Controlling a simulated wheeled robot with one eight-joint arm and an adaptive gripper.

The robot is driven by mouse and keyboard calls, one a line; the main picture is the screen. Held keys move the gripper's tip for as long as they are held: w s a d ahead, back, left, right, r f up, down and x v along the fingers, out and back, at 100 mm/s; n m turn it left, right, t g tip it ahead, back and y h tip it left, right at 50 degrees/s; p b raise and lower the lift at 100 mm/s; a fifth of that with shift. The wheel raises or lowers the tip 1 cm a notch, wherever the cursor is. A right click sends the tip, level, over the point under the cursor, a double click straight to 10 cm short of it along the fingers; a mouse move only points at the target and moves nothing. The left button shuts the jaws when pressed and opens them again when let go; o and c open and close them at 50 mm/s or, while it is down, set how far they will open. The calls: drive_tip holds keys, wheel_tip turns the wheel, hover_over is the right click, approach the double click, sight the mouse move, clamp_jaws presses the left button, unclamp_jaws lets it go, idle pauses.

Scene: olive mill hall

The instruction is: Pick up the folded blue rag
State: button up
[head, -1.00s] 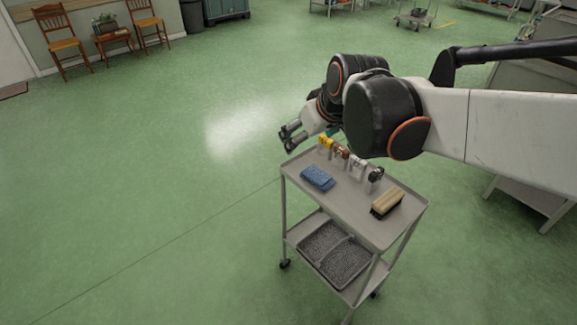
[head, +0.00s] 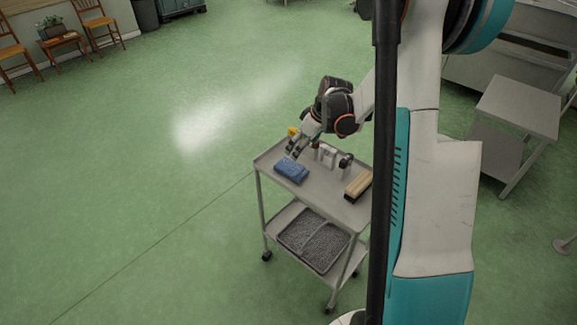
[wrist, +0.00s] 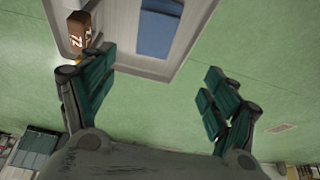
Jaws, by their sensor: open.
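The folded blue rag (head: 291,171) lies flat on the top shelf of a grey cart (head: 312,190), near its left edge. It also shows in the wrist view (wrist: 160,28), at the top, beyond my fingertips and partly cut off by the frame edge. My gripper (head: 293,150) is just above and behind the rag in the head view. In the wrist view my gripper (wrist: 158,65) is open, its fingers wide apart with nothing between them. The rag is apart from both fingers.
A brown labelled item (wrist: 80,28) stands by the left finger. A yellow item (head: 293,131), small pieces and a brush (head: 358,185) share the top shelf. A grey tray (head: 313,245) is on the lower shelf. Open green floor lies to the left.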

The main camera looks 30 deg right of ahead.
drive_tip(key=b, duration=0.3)
hover_over(292, 167)
drive_tip(key=s, duration=0.2)
wheel_tip(292, 167, down, 8)
drive_tip(key=shift+f, duration=0.15)
drive_tip(key=x, duration=0.1)
drive_tip(key=b+x, duration=0.1)
drive_tip(key=x, duration=0.1)
drive_tip(key=d+x, duration=0.1)
drive_tip(key=shift+a+f+b, duration=0.1)
drive_tip(key=shift+f+b, duration=0.25)
drive_tip(key=shift+b, duration=0.05)
drive_tip(key=shift+w+a+f, duration=0.1)
drive_tip(key=shift+w+f, duration=0.1)
drive_tip(key=shift+f, duration=0.15)
drive_tip(key=shift+c, duration=0.2)
drive_tip(key=c, duration=1.1)
